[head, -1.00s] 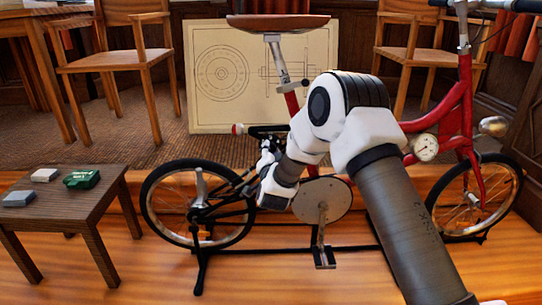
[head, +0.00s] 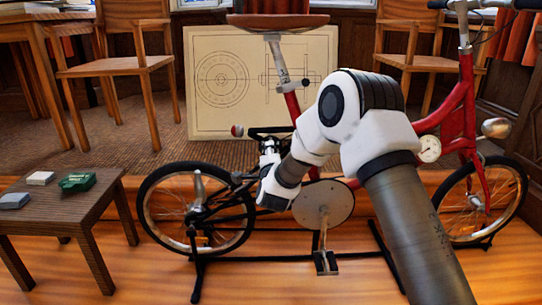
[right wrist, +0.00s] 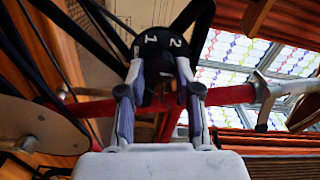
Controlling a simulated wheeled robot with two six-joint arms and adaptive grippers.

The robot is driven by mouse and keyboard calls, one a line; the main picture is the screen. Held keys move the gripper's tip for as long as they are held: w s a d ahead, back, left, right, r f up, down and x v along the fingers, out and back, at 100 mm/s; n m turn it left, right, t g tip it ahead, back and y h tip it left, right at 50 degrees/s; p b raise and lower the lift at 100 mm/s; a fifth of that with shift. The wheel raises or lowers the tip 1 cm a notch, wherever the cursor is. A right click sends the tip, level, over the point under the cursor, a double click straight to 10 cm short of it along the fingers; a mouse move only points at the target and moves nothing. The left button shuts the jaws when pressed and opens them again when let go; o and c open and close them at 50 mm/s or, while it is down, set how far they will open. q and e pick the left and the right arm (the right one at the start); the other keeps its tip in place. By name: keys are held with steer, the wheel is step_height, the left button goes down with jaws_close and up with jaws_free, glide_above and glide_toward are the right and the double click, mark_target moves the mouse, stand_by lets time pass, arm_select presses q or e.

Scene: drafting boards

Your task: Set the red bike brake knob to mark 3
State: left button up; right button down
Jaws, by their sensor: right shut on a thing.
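The red bike (head: 458,110) stands side-on across the middle of the head view. In the right wrist view, a black knob (right wrist: 163,48) with white marks 1 and 2 sits by the red frame tube (right wrist: 228,95). Mark 1 is left of mark 2; I see no mark 3. My right gripper (right wrist: 160,88) is shut on the knob, one finger on each side. In the head view my right gripper (head: 268,150) is small, near the rear of the bike, and the knob cannot be made out there. My left gripper is not in view.
A drawing board (head: 215,120) and wooden chairs (head: 120,65) stand behind the bike. The front floor is mostly clear.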

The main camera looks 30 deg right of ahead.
steer(key=shift+f, duration=0.15)
steer(key=c, duration=0.8)
jaws_free()
steer(key=v, duration=1.2)
